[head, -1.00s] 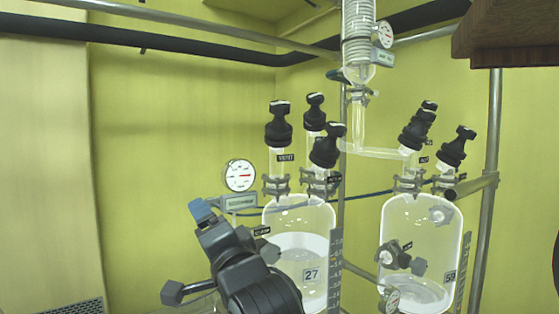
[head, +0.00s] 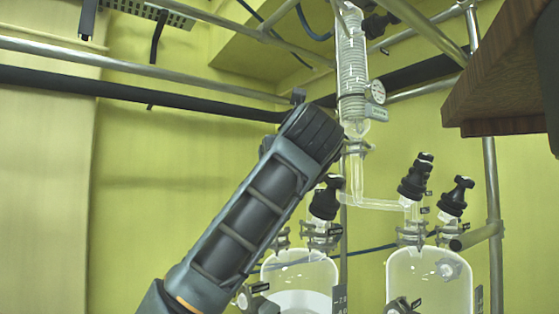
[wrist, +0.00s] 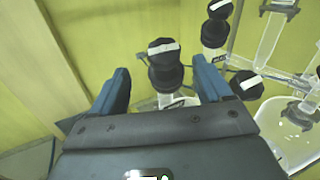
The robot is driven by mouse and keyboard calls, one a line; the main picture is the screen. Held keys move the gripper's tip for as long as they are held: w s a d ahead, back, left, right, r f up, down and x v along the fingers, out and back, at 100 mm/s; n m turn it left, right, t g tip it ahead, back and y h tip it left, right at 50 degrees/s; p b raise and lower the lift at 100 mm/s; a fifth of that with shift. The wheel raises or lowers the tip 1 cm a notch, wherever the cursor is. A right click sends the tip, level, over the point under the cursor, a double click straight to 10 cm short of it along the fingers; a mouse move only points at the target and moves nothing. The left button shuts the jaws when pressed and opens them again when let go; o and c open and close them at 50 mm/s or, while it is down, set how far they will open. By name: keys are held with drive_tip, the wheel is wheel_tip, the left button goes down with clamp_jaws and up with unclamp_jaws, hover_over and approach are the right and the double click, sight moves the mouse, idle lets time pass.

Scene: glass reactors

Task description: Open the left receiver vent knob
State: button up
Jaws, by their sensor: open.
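The left receiver (head: 303,272) is a clear glass vessel holding white contents. In the wrist view, a black knob with a white stripe (wrist: 165,60) stands between and just beyond the fingertips of my gripper (wrist: 160,75). It appears to be the left receiver's vent knob; its label is not visible. My gripper's blue fingers are open, one on each side of the knob, with gaps showing. Whether the knob is between them in depth is unclear. Another black knob (head: 325,197) shows right of my wrist.
In the wrist view, other black knobs stand close right of the right finger, one farther back (wrist: 214,32) and one lower (wrist: 246,85). A coiled glass condenser (head: 352,80) and the right receiver (head: 430,280) stand to the right. A brown wooden shelf (head: 505,85) overhangs upper right.

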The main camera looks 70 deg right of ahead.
drive_tip(key=shift+m, duration=0.4)
drive_tip(key=x, duration=0.4)
drive_tip(key=p+x, duration=0.1)
drive_tip(key=x, duration=0.2)
drive_tip(key=shift+d+r+p, duration=0.15)
drive_tip(key=shift+d+p, duration=0.15)
drive_tip(key=shift+d, duration=0.2)
drive_tip(key=shift+c, duration=0.2)
drive_tip(key=c, duration=0.9)
